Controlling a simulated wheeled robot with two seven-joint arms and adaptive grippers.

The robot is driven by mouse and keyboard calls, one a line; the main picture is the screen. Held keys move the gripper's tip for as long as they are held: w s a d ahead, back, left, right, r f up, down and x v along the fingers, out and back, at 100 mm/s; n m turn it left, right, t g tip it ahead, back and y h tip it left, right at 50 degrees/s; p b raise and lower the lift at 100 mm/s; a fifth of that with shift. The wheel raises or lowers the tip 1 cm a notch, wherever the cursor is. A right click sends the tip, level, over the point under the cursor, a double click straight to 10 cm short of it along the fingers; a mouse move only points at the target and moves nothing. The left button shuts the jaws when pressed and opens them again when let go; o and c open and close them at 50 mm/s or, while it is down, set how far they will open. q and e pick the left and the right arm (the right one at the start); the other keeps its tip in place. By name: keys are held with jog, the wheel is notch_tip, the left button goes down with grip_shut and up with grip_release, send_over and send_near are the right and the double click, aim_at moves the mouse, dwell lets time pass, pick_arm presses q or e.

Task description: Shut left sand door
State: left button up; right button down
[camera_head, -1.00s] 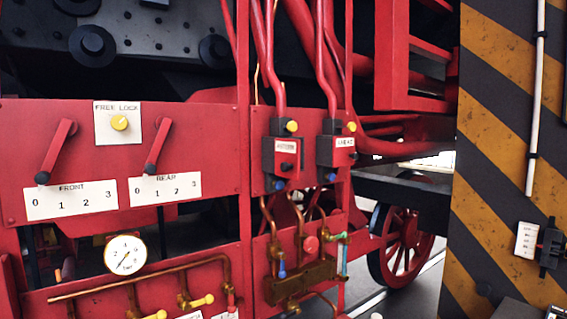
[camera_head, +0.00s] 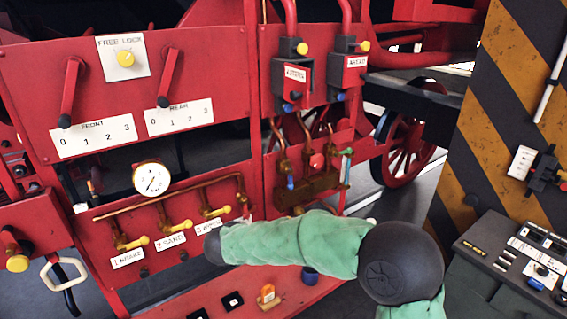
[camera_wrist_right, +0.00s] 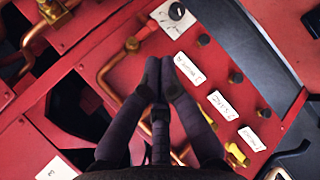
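No part that I can surely name as the left sand door shows. A row of brass valves with yellow handles (camera_head: 173,226) sits on the lower red panel, and the middle one stands above a "2 SAND" label (camera_head: 171,241). My right arm reaches in from the right in the head view, its dark end (camera_head: 212,248) in front of the panel, below the third valve. In the right wrist view the fingers of my right gripper (camera_wrist_right: 159,70) meet at the tips close to a copper pipe and the white labels (camera_wrist_right: 222,105). Nothing shows between them. My left gripper is out of view.
A gauge (camera_head: 151,179) and copper pipe are above the valves. Two red levers (camera_head: 169,78) and a yellow "FREE LOCK" knob (camera_head: 125,59) are on the upper panel. A console (camera_head: 520,260) and striped pillar (camera_head: 510,100) stand at the right. A red ledge (camera_head: 210,290) lies below.

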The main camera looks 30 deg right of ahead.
jog(key=s+d+r+m+t+h+p, duration=0.1)
jog(key=d+r+t+h+p, duration=0.15)
jog(key=r, duration=1.45)
jog(key=s+d+r+m+t+h+p, duration=0.1)
jog(key=d+r+t+h, duration=0.25)
jog(key=r, duration=1.25)
jog(key=w+d+g+p, duration=0.1)
jog(key=w+d+p, duration=0.2)
jog(key=w+d, duration=0.4)
jog(key=d, duration=0.3)
jog(key=shift+w+d+r+h+p, duration=0.2)
jog(key=shift+r+h+p, duration=0.1)
jog(key=shift+r+h, duration=0.1)
jog(key=shift+s, duration=0.1)
